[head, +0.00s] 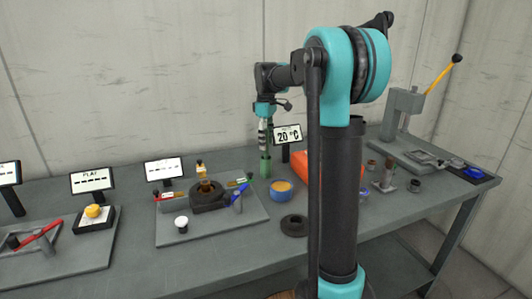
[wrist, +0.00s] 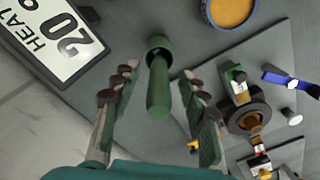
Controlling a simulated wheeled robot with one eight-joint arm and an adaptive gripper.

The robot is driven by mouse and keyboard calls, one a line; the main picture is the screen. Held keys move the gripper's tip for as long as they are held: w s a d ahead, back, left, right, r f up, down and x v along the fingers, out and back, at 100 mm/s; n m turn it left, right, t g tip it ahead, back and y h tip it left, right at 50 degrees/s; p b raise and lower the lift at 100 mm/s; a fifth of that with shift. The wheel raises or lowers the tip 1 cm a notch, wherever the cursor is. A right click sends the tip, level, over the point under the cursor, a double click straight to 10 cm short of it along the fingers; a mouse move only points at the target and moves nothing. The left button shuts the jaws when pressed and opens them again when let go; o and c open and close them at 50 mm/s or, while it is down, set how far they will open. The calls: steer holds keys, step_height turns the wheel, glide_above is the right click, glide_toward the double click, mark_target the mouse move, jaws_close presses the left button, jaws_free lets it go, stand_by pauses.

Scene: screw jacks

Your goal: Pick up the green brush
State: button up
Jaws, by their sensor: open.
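The green brush (wrist: 158,90) appears in the wrist view as a green cylinder with a wider dark green end, between the two fingers of my gripper (wrist: 158,78). Gaps show on both sides, so the fingers do not touch it. My gripper is open and empty. In the head view my gripper (head: 264,136) points down just above the green brush (head: 265,164), which stands upright on the grey bench. The fingertips are small there, and their exact height over the brush is hard to tell.
A "20 °C" display (head: 288,134) stands close to the right of the brush, and a blue-rimmed bowl (head: 282,197) sits in front. A grey tray (head: 245,219) with a dark round fixture is to the left. My arm hides part of an orange object (head: 306,170).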

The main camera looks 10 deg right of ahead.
mark_target(266, 153)
steer(key=shift+f, duration=2.3)
steer(key=shift+w, duration=0.1)
jaws_close()
